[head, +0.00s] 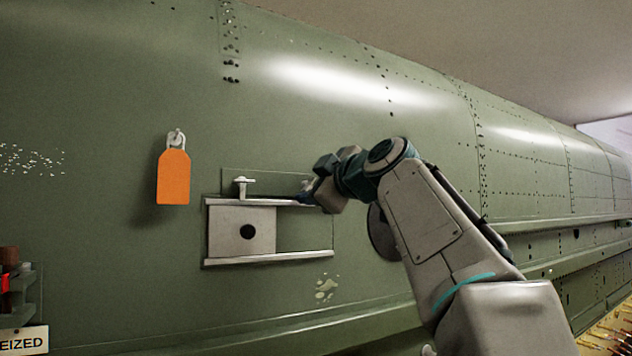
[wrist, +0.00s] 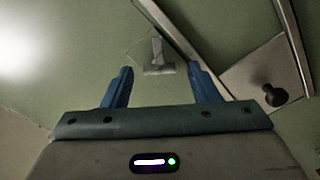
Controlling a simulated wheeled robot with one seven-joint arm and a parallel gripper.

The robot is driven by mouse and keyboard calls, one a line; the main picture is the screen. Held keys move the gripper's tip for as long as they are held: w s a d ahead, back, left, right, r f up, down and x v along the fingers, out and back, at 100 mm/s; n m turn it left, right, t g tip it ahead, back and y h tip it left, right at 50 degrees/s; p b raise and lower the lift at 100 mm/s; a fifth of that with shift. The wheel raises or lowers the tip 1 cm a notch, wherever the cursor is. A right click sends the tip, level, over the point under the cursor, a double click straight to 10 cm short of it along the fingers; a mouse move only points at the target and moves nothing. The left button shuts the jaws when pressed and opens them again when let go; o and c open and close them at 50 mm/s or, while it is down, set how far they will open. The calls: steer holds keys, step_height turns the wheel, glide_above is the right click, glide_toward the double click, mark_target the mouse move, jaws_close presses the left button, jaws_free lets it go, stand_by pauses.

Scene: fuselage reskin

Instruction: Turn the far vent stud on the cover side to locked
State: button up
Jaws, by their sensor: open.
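The far vent stud (wrist: 158,58) is a pale T-shaped stud beside the upper rail. In the wrist view it shows ahead of my gripper (wrist: 164,78), between the two blue fingers, which stand apart with a gap on each side. I cannot tell whether the fingers reach around it. In the head view my gripper (head: 306,197) is at the right part of the upper rail and mostly hides this stud. A second T-shaped stud (head: 242,185) stands above the rail's left part. The grey cover plate (head: 224,235) sits between the rails.
The upper rail (head: 235,202) and lower rail (head: 270,258) stand out from the green fuselage skin. An orange tag (head: 173,178) hangs at the left. The plate's dark round feature (wrist: 275,94) is at the right in the wrist view. The skin above is clear.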

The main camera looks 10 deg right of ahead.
steer(key=c, duration=1)
steer(key=m, duration=0.4)
steer(key=shift+m, duration=0.4)
steer(key=m, duration=0.5)
steer(key=shift+w, duration=0.1)
steer(key=shift+m, duration=0.4)
steer(key=o, duration=1)
